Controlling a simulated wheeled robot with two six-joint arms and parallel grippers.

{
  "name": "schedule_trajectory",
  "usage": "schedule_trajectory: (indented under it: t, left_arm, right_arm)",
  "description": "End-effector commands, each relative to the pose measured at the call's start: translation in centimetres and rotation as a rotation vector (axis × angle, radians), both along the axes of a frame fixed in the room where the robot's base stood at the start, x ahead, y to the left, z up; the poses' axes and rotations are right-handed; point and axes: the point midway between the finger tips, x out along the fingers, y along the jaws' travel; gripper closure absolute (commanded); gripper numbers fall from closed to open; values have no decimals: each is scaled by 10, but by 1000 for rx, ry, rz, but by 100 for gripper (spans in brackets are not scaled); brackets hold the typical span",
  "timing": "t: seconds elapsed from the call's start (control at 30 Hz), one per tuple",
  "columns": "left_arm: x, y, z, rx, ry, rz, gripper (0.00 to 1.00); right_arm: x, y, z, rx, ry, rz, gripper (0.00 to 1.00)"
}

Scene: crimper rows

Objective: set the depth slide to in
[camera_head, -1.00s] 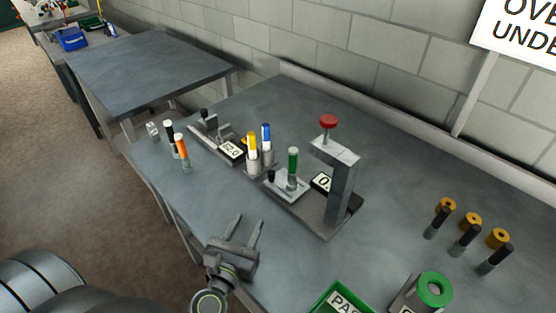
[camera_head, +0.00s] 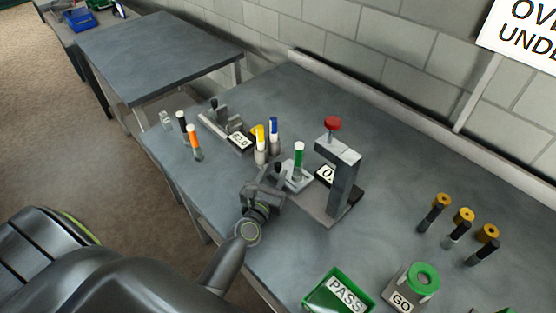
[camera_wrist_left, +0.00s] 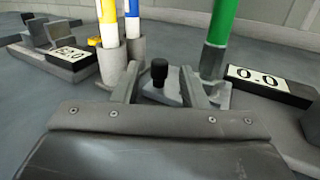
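The depth slide is a light grey plate (camera_head: 301,181) at the base of the grey press frame (camera_head: 341,185). A short black knob (camera_head: 277,167) stands at its near left end, and a green-and-white cylinder (camera_head: 299,157) stands upright on the plate. My left gripper (camera_head: 272,178) is low over the table at the knob. In the left wrist view its two fingers are apart, with the black knob (camera_wrist_left: 160,72) between them and gaps visible on both sides. The lower part of the knob is partly hidden. My right gripper is in no view.
Yellow and blue markers in grey holders (camera_wrist_left: 111,68) stand close beside the left finger. A display reading 0.0 (camera_wrist_left: 262,80) is right of the slide. A green PASS bin (camera_head: 338,291) and a GO gauge (camera_head: 411,285) are at the front.

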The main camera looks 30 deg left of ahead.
Motion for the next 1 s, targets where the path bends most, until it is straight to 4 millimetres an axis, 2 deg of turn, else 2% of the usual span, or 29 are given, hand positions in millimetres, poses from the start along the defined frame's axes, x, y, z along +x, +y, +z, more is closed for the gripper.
schedule_trajectory:
  t: [0.1,0.3,0.67,0.97,1.0]
  left_arm:
    - [20,3,1,3,-1,-1,61]
    - [37,5,0,3,0,0,61]
    - [41,6,0,1,0,0,61]
    - [41,6,0,1,0,0,99]
    - [41,6,0,1,0,0,100]
  right_arm:
    - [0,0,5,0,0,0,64]
    - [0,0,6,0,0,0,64]
    - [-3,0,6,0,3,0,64]
    - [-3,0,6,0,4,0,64]
    - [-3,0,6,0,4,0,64]
